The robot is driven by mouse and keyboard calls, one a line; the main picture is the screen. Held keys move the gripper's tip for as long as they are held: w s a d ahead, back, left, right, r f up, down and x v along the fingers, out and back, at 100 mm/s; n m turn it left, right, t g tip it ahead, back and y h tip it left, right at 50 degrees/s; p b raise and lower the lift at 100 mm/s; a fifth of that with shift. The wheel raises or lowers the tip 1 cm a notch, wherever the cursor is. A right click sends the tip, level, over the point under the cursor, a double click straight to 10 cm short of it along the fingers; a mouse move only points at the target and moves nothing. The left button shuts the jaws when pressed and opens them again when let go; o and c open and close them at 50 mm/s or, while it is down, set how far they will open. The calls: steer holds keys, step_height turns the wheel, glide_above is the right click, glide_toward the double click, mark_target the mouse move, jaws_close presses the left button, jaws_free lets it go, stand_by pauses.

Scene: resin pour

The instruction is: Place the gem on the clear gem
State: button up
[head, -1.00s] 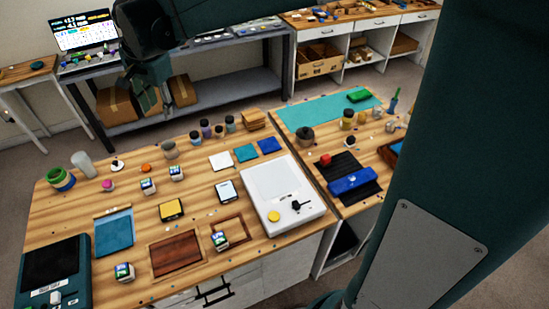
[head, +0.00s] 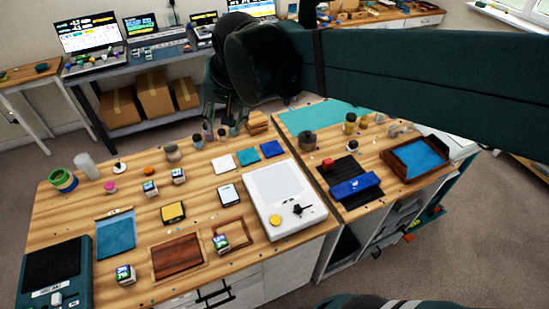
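My gripper (head: 224,122) hangs at the back edge of the wooden workbench, in front of the small jars there in the picture. Its two fingers look spread, with nothing visible between them. No gem can be told for certain at this size. Small coloured pieces that could be gems are a pink one (head: 110,187) and an orange one (head: 149,171) at the back left of the bench, and a red one (head: 327,164) on the right bench. I cannot make out a clear gem.
A white device (head: 285,187) with a yellow disc stands at the bench's right. Several small labelled boxes, a blue mat (head: 115,237), a brown panel (head: 177,256) and a dark scale (head: 52,272) fill the front. A wood-framed blue tray (head: 402,166) lies on the right bench.

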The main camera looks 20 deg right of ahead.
steer(key=s+d+f+n+t, duration=0.1)
steer(key=s+d+f+n, duration=0.1)
steer(key=s, duration=0.5)
steer(key=s+d+f+n+t, duration=0.1)
steer(key=s+d+f+n, duration=0.1)
steer(key=s+d+f, duration=0.2)
steer(key=shift+s+d+f+n+h, duration=0.2)
steer(key=shift+s+d+n+h, duration=0.2)
steer(key=shift+s+d, duration=1.2)
steer(key=shift+s+a, duration=0.25)
stand_by(5.1)
